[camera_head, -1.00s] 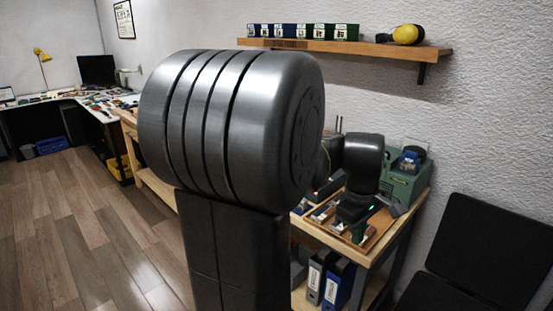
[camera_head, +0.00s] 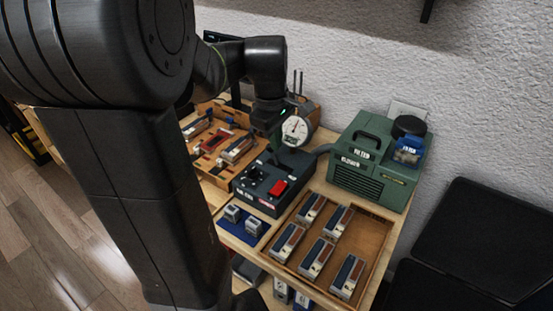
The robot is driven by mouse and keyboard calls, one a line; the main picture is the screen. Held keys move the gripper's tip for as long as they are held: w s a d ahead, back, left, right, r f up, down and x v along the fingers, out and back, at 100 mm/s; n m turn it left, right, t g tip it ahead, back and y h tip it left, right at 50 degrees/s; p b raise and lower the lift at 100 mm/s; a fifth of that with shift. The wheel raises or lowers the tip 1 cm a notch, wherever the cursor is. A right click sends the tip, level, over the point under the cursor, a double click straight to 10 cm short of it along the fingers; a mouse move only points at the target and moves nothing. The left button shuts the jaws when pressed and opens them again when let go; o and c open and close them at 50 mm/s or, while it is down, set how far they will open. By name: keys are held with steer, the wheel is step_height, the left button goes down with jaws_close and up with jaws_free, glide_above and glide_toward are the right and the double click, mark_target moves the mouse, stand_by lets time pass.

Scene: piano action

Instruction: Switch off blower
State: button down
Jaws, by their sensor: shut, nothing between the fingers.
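The blower (camera_head: 372,160) is a green box with a "FILTER BLOWER" label, a black handle and a vent grille, at the back right of the bench. I cannot read the switch position. My gripper (camera_head: 275,137) points down behind the control box, left of a round dial gauge (camera_head: 296,128). It is shut and empty, apart from the red switch. Its fingertips are small and dark here.
A wooden tray (camera_head: 377,258) with several blocks lies at the front right. A blue mat (camera_head: 232,229) with two small grey parts lies left of it. A wooden fixture (camera_head: 211,170) stands at the left.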

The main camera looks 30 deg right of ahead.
mark_target(280, 183)
steer(key=shift+s, duration=0.2)
steer(key=f, duration=0.4)
steer(key=d+f, duration=0.1)
steer(key=f, duration=0.4)
steer(key=w+f, duration=0.1)
steer(key=f, duration=0.3)
steer(key=shift+d+f+p, duration=0.2)
steer(key=shift+f+p, duration=0.15)
steer(key=shift+f, duration=0.05)
